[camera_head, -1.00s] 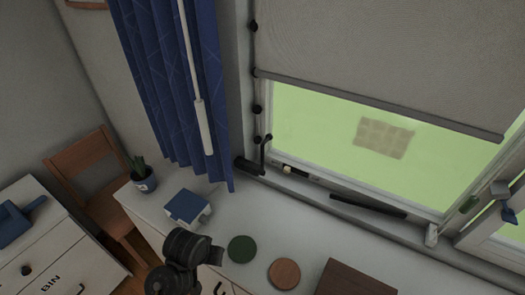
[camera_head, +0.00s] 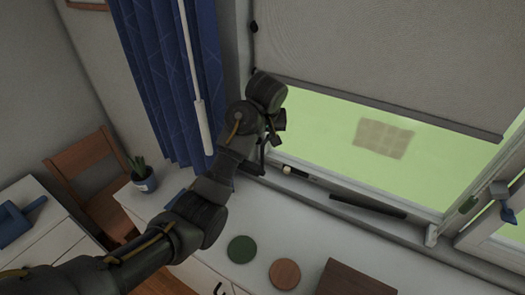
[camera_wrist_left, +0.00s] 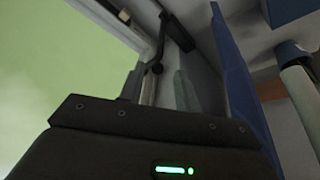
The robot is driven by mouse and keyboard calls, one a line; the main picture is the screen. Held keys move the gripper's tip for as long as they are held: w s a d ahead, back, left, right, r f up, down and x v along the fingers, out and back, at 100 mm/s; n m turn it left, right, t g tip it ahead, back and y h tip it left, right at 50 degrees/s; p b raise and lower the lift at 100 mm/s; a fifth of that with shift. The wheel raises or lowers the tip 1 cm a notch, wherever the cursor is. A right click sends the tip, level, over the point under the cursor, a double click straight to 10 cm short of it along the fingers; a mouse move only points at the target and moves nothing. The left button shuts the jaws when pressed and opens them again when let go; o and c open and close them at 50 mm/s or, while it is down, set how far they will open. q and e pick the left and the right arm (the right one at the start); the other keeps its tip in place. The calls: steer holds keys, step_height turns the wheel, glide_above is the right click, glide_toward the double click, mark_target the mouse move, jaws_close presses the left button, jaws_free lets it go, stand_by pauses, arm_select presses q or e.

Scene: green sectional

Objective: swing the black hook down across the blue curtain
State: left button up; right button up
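The blue curtain (camera_head: 160,80) hangs left of the window, partly behind my left arm in the head view; its edge also shows in the left wrist view (camera_wrist_left: 236,75). The black hook (camera_head: 262,160) is at the window's lower left corner, beside the curtain, and my gripper hides its upper part. It also shows in the left wrist view (camera_wrist_left: 154,68). My left gripper (camera_head: 277,130) is just above and beside the hook, its fingers apart; I cannot tell whether they touch it. My right gripper is not in view.
The white counter (camera_head: 205,255) below holds a potted plant (camera_head: 143,178), a green disc (camera_head: 241,249) and a brown disc (camera_head: 285,273). A grey blind (camera_head: 390,60) covers the upper window. A white rod (camera_head: 203,125) hangs before the curtain. A black bar (camera_head: 367,206) lies on the sill.

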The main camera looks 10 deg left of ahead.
mark_target(263, 148)
arm_select(q)
steer(key=p+x, duration=0.3)
steer(key=x, duration=0.6)
steer(key=shift+w+f, duration=0.2)
steer(key=shift+f, duration=0.15)
steer(key=shift+w+f, duration=0.15)
steer(key=shift+f, duration=0.35)
jaws_close()
